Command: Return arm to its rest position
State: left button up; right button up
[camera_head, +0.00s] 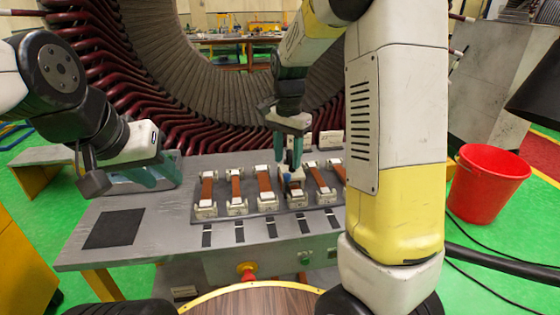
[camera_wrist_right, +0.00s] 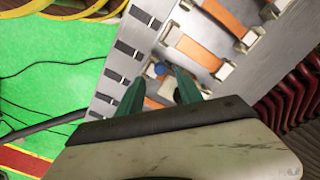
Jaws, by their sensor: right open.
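My right gripper (camera_head: 287,160) points down over the row of orange strips on the grey table. Its teal fingers also show in the right wrist view (camera_wrist_right: 160,88), apart, with an orange strip and a small blue round part (camera_wrist_right: 159,69) behind the gap. I see nothing clearly held. My left gripper (camera_head: 155,175) is low over the table's left part, its teal fingers seen from the side. Whether they are apart is hard to tell. The orange strips (camera_head: 236,187) lie between white end blocks on a dark plate.
The large stator ring (camera_head: 215,95) with dark red coil ends stands right behind the table (camera_head: 150,225). A black square pad (camera_head: 114,228) lies on the table's left. A red bucket (camera_head: 488,185) and dark cables are on the green floor at the right.

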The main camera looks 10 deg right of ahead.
jog(key=shift+r, duration=1.3)
jog(key=s+d+r+n+t+y, duration=0.1)
jog(key=s+r+n+t, duration=0.2)
jog(key=s, duration=0.7)
jog(key=s+d+r+n+t+y, duration=0.1)
jog(key=s+r+n+t, duration=0.2)
jog(key=s, duration=0.8)
notch_tip(320, 180, up, 2)
jog(key=n, duration=0.3)
